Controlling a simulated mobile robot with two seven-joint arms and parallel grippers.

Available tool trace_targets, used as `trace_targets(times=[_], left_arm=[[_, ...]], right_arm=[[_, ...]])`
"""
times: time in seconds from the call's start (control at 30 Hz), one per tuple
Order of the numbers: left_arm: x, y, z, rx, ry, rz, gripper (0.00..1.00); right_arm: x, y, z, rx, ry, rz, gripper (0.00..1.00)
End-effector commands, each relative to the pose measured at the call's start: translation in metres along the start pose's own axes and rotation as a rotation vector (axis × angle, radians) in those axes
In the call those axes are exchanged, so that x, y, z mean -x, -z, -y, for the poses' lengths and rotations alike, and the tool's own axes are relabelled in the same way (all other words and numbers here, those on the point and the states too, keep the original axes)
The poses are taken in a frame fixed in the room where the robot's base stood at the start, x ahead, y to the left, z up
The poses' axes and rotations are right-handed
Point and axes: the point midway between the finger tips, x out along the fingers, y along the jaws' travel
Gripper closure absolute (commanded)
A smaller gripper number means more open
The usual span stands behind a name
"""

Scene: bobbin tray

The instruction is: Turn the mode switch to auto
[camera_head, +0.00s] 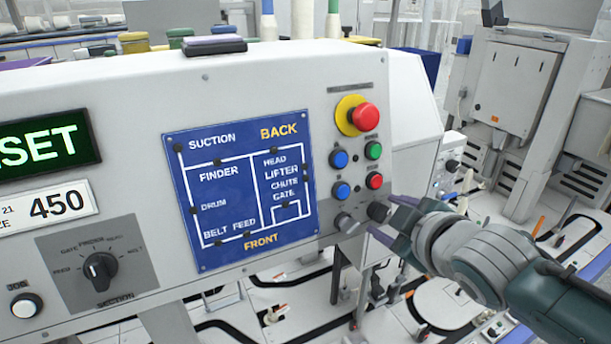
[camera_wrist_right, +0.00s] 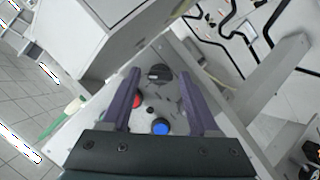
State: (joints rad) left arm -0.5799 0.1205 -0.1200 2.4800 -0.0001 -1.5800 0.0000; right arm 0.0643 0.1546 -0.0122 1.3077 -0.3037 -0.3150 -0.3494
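A black rotary knob (camera_head: 378,212) sits at the lower right of the grey control panel, below the buttons. It also shows in the right wrist view (camera_wrist_right: 160,73). A smaller grey knob (camera_head: 345,222) is just left of it. Their labels are too small to read, so I cannot tell from lettering which is the mode switch. My right gripper (camera_head: 383,216) is at the black knob. Its purple-grey fingers are apart, one on either side of the knob, with gaps visible in the wrist view (camera_wrist_right: 160,72). My left gripper is not in view.
Above the knob are blue and red buttons, more buttons and a red emergency stop (camera_head: 365,117) on a yellow ring. A blue diagram plate (camera_head: 240,190) and a black section selector (camera_head: 100,268) are further left. Machinery fills the background.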

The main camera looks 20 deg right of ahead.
Motion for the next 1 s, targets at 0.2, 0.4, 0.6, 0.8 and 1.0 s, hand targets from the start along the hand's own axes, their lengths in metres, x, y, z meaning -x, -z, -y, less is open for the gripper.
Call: trace_targets(times=[0.2,0.4,0.6,0.8,1.0], left_arm=[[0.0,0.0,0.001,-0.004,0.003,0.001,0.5],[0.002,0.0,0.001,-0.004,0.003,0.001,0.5],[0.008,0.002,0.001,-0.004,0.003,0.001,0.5],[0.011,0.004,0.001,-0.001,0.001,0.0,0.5],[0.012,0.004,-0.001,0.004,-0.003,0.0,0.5]], right_arm=[[0.0,0.0,0.0,0.001,0.001,0.001,0.3],[0.006,-0.001,0.001,0.001,0.002,0.002,0.3],[0.034,0.0,0.0,0.001,0.001,0.0,0.3],[0.069,-0.001,0.001,0.001,0.002,0.001,0.3],[0.093,0.0,0.0,0.001,0.001,0.001,0.3]])
